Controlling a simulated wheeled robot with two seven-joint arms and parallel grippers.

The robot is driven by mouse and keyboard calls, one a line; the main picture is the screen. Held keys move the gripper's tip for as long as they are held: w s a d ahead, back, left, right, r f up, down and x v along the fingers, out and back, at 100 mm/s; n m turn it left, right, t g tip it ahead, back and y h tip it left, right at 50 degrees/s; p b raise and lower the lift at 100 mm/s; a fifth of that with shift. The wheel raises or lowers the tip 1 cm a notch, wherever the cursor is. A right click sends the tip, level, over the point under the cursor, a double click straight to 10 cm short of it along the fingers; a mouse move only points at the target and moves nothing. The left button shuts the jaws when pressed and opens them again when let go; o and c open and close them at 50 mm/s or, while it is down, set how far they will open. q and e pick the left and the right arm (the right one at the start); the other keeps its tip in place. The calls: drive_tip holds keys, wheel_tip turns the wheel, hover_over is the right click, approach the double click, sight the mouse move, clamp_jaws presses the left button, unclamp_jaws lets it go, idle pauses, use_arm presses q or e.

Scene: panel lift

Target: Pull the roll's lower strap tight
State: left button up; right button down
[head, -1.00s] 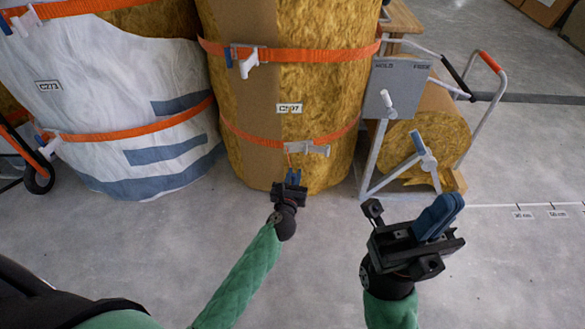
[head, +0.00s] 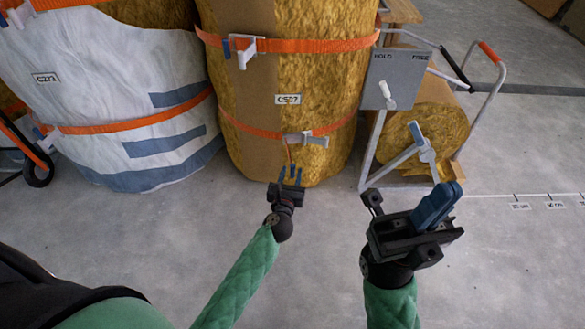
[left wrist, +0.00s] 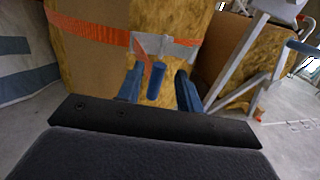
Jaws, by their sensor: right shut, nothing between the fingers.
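The roll (head: 315,100) stands upright, wrapped in brown paper and golden wool. Its orange lower strap (head: 250,131) runs round it to a grey buckle (head: 305,139), also in the left wrist view (left wrist: 175,48). A short orange tail (head: 290,156) hangs from the buckle towards a blue cylindrical pull (left wrist: 156,80). My left gripper (head: 290,176) is open, with its blue fingers either side of the pull and visible gaps beside it. My right gripper (head: 437,206) is shut and empty, away from the roll, over the floor.
The upper strap (head: 320,45) has its own buckle. A metal frame with a grey HOLD/FREE panel (head: 396,78) and a lever stands at right, beside a lying roll (head: 425,125). A white-wrapped roll (head: 100,80) stands at left. The front floor is clear.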

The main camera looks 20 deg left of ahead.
use_arm(q)
drive_tip(key=s, duration=0.4)
drive_tip(key=shift+s+d, duration=0.15)
drive_tip(key=shift+s, duration=0.1)
idle(0.4)
